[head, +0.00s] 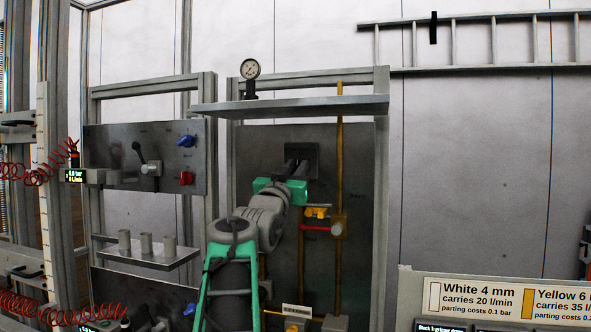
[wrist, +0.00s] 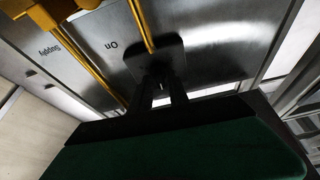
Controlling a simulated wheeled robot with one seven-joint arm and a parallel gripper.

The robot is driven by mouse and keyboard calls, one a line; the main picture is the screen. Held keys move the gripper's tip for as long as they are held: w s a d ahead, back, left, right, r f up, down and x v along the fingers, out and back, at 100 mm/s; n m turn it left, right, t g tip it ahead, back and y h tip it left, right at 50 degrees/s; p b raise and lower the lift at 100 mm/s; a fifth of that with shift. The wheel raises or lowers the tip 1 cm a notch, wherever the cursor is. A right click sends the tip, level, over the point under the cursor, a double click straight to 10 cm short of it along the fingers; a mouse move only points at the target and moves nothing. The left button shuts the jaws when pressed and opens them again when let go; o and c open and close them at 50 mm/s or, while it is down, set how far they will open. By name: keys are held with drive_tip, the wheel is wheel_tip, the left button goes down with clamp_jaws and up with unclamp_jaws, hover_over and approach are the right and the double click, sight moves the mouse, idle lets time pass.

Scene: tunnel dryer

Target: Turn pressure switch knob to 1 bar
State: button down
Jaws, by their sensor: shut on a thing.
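My gripper (head: 298,172) reaches up to a grey metal panel (head: 350,170) under a shelf. Its two dark fingers, also in the wrist view (wrist: 162,92), are shut on a small dark knob at a dark rounded square plate (wrist: 150,53) on the panel. The fingers hide most of the knob, so its pointer and any scale cannot be read. The words "On" and "Supply" show on the panel near it in the wrist view. A round pressure gauge (head: 250,69) stands above the shelf; its reading is too small to tell.
The shelf (head: 290,106) juts out just above my gripper. A yellow pipe (head: 339,150) and a yellow-handled valve (head: 317,212) are close on the right. The left panel carries a blue knob (head: 186,141) and a red knob (head: 186,178).

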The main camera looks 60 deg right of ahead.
drive_tip(key=shift+s+f+n+b, duration=0.1)
drive_tip(key=shift+n+b, duration=0.3)
drive_tip(key=shift+n, duration=0.3)
drive_tip(key=n+t+y, duration=0.1)
drive_tip(key=n+t, duration=0.1)
drive_tip(key=n, duration=0.4)
drive_tip(key=n+t+y+b, duration=0.1)
drive_tip(key=n+t+y, duration=0.1)
drive_tip(key=n, duration=0.4)
drive_tip(key=r+n+t+y, duration=0.1)
drive_tip(key=n+t+y, duration=0.1)
drive_tip(key=n, duration=0.4)
drive_tip(key=shift+s+t, duration=0.25)
drive_tip(key=shift+t, duration=0.05)
drive_tip(key=n+y+p, duration=0.1)
drive_tip(key=n, duration=0.2)
drive_tip(key=shift+r+n+y, duration=0.1)
drive_tip(key=shift+n+y, duration=0.2)
drive_tip(key=shift+n, duration=0.1)
drive_tip(key=n+g+y+p, duration=0.1)
drive_tip(key=n+p, duration=0.1)
drive_tip(key=n, duration=0.1)
drive_tip(key=shift+n, duration=0.3)
drive_tip(key=shift+w+n+g+y+p, duration=0.1)
drive_tip(key=shift+n+g+y+p, duration=0.45)
drive_tip(key=shift+n, duration=0.25)
